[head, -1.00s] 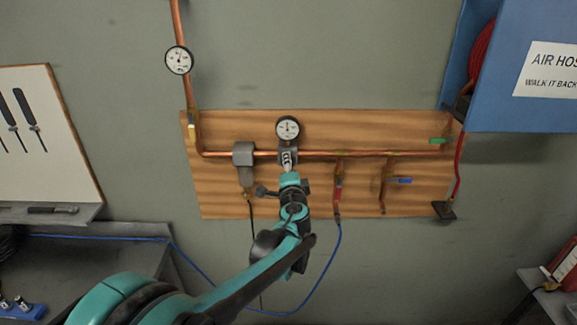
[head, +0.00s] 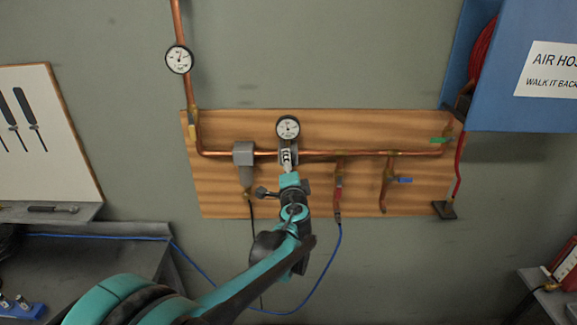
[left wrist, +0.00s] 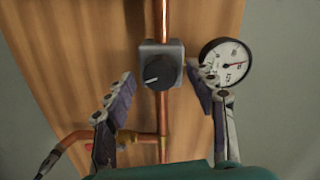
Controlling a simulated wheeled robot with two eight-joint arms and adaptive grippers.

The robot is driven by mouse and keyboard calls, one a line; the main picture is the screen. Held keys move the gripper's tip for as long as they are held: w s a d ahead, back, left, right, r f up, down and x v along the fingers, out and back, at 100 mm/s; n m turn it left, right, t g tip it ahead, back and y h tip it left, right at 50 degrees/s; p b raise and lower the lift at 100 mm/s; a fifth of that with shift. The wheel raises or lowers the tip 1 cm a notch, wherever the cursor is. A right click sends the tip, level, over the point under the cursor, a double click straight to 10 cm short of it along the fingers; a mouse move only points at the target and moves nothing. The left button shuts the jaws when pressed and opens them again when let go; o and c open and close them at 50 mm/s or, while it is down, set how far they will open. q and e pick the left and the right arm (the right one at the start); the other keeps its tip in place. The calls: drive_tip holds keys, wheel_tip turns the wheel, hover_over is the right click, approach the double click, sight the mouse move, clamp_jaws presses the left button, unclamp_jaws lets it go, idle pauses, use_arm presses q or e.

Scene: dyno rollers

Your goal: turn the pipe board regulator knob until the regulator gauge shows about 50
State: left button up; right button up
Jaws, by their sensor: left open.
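The regulator is a grey block with a round black knob (left wrist: 158,71) on its face; the knob's pale mark points to the lower left in the left wrist view. The regulator gauge (head: 288,128) is a white dial with a black rim above the regulator, also in the left wrist view (left wrist: 228,63). Its numbers are too small to read surely. My left gripper (head: 288,160) is in front of the regulator and hides the knob in the head view. In the left wrist view its open fingers (left wrist: 163,94) straddle the line to the knob, apart from it and empty. My right gripper is not visible.
The wooden pipe board (head: 350,130) carries a copper pipe (head: 320,153), a filter (head: 243,154) at left and valves with red, blue and green handles at right. A second gauge (head: 179,59) is upper left. A blue hose (head: 335,250) hangs below; a blue cabinet (head: 520,95) is upper right.

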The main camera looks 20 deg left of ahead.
use_arm(q)
drive_tip(key=v, duration=1.1)
drive_tip(key=shift+s, duration=0.3)
drive_tip(key=shift+d, duration=0.1)
idle(0.7)
drive_tip(key=w+a+m+t+h+p, duration=0.1)
drive_tip(key=w+a+m+p, duration=0.3)
drive_tip(key=w+m, duration=0.7)
drive_tip(key=m+p, duration=0.1)
drive_tip(key=m, duration=0.7)
drive_tip(key=shift+w+f, duration=0.2)
drive_tip(key=shift+w, duration=0.05)
drive_tip(key=shift+a, duration=0.1)
drive_tip(key=c, duration=1.2)
